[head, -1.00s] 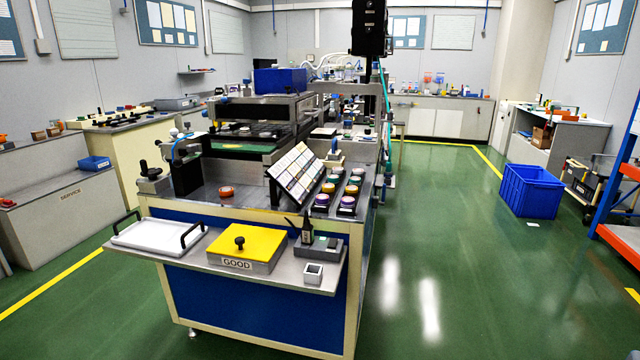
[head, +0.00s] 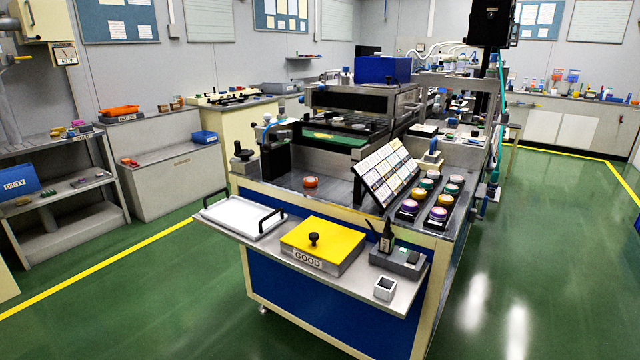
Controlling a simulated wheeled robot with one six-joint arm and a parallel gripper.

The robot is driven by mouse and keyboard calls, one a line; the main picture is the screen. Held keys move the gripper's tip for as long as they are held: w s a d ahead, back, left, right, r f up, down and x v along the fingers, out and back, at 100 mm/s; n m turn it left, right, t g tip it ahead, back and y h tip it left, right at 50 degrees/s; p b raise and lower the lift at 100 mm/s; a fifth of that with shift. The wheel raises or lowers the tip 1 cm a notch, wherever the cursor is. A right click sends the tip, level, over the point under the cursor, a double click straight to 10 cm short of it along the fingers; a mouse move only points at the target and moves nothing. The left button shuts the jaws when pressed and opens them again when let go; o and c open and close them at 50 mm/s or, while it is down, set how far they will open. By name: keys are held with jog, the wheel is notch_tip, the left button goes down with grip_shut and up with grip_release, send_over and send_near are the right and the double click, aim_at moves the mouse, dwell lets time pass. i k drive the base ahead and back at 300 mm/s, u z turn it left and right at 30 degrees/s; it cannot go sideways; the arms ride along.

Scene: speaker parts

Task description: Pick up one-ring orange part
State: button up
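A small round orange part (head: 311,182) lies alone on the grey top of the workbench (head: 335,195), left of the slanted card board. It is too small to count its rings. More round parts stand in two black racks on the right of the bench; an orange-yellow one (head: 445,200) sits in the right rack, with a purple one (head: 439,214) in front of it. My gripper is in no view.
A lower front shelf holds a white tray (head: 243,217), a yellow-topped GOOD box (head: 322,243) and a grey fixture (head: 400,262). A grey shelf unit (head: 60,190) stands at the left. Green floor is open in front and at right.

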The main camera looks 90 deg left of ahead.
aim_at(310, 182)
jog(key=k, duration=0.55)
jog(key=u, duration=3.55)
